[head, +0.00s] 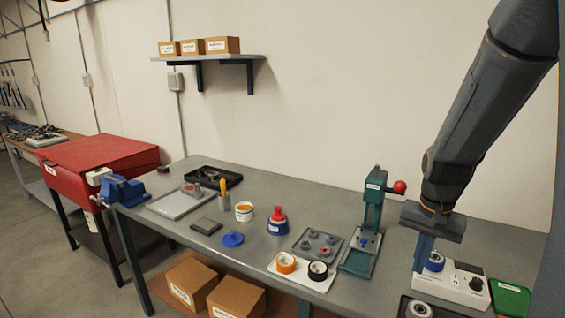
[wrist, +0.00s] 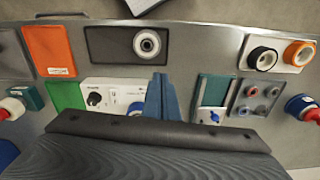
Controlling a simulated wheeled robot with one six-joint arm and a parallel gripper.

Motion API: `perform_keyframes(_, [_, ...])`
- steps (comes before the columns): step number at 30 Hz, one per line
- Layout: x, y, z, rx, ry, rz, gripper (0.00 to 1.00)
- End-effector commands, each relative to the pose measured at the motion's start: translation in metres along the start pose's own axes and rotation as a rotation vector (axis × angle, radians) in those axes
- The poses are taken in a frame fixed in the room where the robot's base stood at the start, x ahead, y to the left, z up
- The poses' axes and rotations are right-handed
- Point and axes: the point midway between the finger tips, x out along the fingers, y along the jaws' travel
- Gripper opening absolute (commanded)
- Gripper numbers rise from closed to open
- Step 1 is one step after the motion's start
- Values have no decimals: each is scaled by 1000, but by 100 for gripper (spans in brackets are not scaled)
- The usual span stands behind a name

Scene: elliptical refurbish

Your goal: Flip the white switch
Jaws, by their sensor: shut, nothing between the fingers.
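A white control box (head: 452,291) stands at the right end of the workbench, with a black knob (head: 476,284) on its face. The box also shows in the wrist view (wrist: 125,86), with its knob (wrist: 94,99) at the left. A round white part with a blue ring (wrist: 136,107) shows beside my fingers. I cannot make out the white switch for certain; my gripper hides part of the box. My gripper (head: 420,268) is shut and empty, with its blue fingers pointing down at the box's left end. In the wrist view the fingers (wrist: 159,78) cover the box's right end.
A green press (head: 372,215) with a red-knobbed lever stands left of the box. A green case (head: 511,298) lies to its right. A dark tray with a white roll (wrist: 147,43) lies along the bench's front edge. Two tape rolls sit on a white plate (head: 302,280).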

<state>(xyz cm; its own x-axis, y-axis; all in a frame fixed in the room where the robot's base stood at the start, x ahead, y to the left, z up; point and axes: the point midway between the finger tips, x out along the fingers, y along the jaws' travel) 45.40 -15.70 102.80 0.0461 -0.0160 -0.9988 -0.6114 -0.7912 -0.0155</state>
Motion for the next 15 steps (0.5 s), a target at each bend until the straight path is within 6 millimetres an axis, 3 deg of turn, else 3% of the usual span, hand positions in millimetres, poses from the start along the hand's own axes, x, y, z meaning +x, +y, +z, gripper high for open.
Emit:
perform_keyframes(1, [6,-21,27,-105,10,-7,0])
perform_keyframes(3, [10,-41,61,-244,25,-16,0])
perform_keyframes(6, [17,-59,104,-416,43,-27,0])
perform_keyframes(10, [24,-69,144,-573,61,-37,0])
perform_keyframes(15, [27,-73,165,-655,71,-43,0])
